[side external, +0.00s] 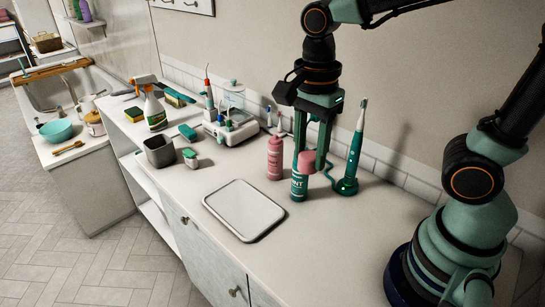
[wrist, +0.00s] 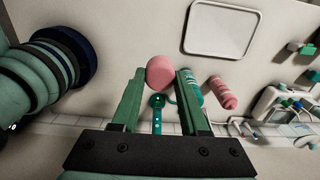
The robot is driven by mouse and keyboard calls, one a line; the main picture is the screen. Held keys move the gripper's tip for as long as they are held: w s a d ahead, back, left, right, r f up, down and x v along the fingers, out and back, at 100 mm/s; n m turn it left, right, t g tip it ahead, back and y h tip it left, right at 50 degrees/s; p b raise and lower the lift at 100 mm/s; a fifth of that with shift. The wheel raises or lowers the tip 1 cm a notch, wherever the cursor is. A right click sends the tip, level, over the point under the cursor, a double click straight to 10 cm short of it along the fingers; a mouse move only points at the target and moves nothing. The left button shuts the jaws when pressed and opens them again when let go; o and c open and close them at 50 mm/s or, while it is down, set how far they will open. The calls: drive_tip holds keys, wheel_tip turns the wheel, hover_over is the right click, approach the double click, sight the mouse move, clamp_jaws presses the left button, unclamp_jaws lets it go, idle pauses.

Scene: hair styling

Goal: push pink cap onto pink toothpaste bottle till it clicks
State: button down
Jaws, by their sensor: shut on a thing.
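The pink cap (side external: 307,162) is held between the green fingers of my gripper (side external: 311,168), which is shut on it. In the wrist view the cap (wrist: 160,72) sits at the fingertips. The pink toothpaste bottle (side external: 275,160) stands upright on the counter, left of the gripper in the side view. In the wrist view this bottle (wrist: 223,92) is to the right of the right finger, apart from the cap. A teal bottle (side external: 299,187) marked MINT stands close beside the cap. Its top is close to the cap in the side view; contact cannot be told.
A teal electric toothbrush (side external: 354,150) stands on its base just right of the gripper. A white tray (side external: 243,210) lies in front, its surface bare. An oral irrigator (side external: 231,128) stands at the back left. A grey cup (side external: 160,151) and sponges are further left.

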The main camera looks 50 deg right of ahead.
drive_tip(key=shift+r, duration=0.1)
drive_tip(key=shift+r, duration=1.4)
drive_tip(key=shift+w+d, duration=0.1)
drive_tip(key=shift+w, duration=0.2)
drive_tip(key=w+d+f+m, duration=0.1)
drive_tip(key=w+d, duration=0.2)
drive_tip(key=w, duration=0.3)
drive_tip(key=w+d+f+m, duration=0.2)
drive_tip(key=w+d, duration=0.2)
drive_tip(key=w, duration=0.2)
drive_tip(key=w+d+f+m, duration=0.1)
drive_tip(key=w+d+m, duration=0.1)
drive_tip(key=w+d, duration=0.2)
drive_tip(key=shift+w+f, duration=0.2)
drive_tip(key=shift+w, duration=0.8)
drive_tip(key=shift+f, duration=1.9)
